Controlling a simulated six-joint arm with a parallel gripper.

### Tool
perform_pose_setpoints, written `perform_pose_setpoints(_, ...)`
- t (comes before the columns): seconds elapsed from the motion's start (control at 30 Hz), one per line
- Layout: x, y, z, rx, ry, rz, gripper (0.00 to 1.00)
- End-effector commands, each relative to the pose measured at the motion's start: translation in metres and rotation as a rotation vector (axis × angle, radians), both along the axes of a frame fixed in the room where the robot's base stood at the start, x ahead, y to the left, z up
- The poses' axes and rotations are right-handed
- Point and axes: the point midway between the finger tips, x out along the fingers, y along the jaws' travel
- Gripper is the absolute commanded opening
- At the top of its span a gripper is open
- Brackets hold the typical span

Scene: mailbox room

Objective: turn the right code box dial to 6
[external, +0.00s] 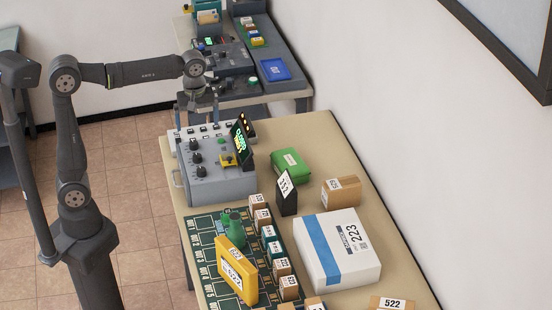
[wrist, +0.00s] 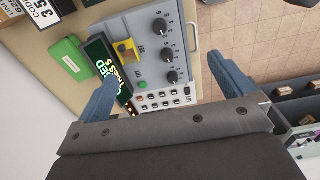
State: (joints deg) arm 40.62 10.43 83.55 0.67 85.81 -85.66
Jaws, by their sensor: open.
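The grey code box (external: 222,185) stands on the tan table, with three black dials in a row on its top. Facing its lit green display (external: 240,140), the right dial (external: 200,171) is the one nearest the external camera; in the wrist view this dial (wrist: 160,26) is at the top. The middle dial (wrist: 166,52) and left dial (wrist: 172,77) lie below it. Dial pointer settings are too small to read. My gripper (external: 197,103) is open and empty above the box's far end; its blue fingers (wrist: 165,76) are spread wide, apart from the dials.
A yellow switch block (external: 228,160) sits by the display. A green package (external: 290,164), a dark label stand (external: 287,195), a white parcel (external: 336,250) and a yellow box (external: 236,271) are on the table. Another bench stands behind.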

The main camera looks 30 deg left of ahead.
Motion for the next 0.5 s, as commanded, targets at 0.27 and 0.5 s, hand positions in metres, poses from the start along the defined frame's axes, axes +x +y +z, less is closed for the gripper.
perform_pose_setpoints(0.27,0.0004,0.0004,-0.0006,-0.001,0.002,-0.013,0.52)
perform_pose_setpoints(0.5,0.0057,0.0054,-0.0045,-0.018,0.034,-0.285,0.52)
